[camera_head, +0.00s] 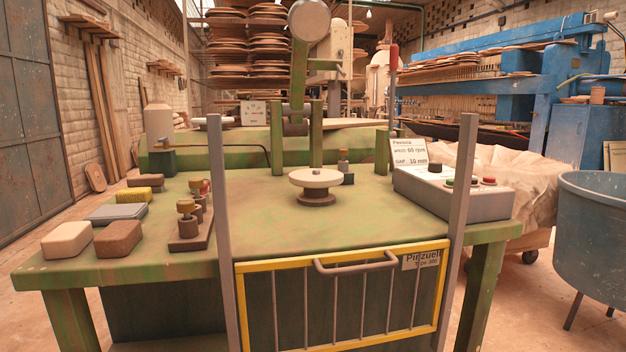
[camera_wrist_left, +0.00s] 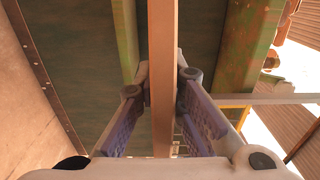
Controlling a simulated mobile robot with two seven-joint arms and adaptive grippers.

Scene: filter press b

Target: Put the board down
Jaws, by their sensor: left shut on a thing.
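In the left wrist view, my left gripper (camera_wrist_left: 166,86) is shut on a board (camera_wrist_left: 162,40), which shows edge-on as a long, narrow tan strip. The strip runs from the top of the picture down between the two purple finger pads. The board's broad faces and its far end are hidden. Neither gripper shows in the head view, and I cannot make out the held board there. My right gripper is in neither view.
A green worktable (camera_head: 250,235) carries a pale round disc on a stand (camera_head: 316,181), blocks (camera_head: 118,238) at left and a grey control box (camera_head: 453,194) at right. A yellow-framed gate (camera_head: 340,252) stands at its front between grey posts. A blue tub (camera_head: 600,230) is at right.

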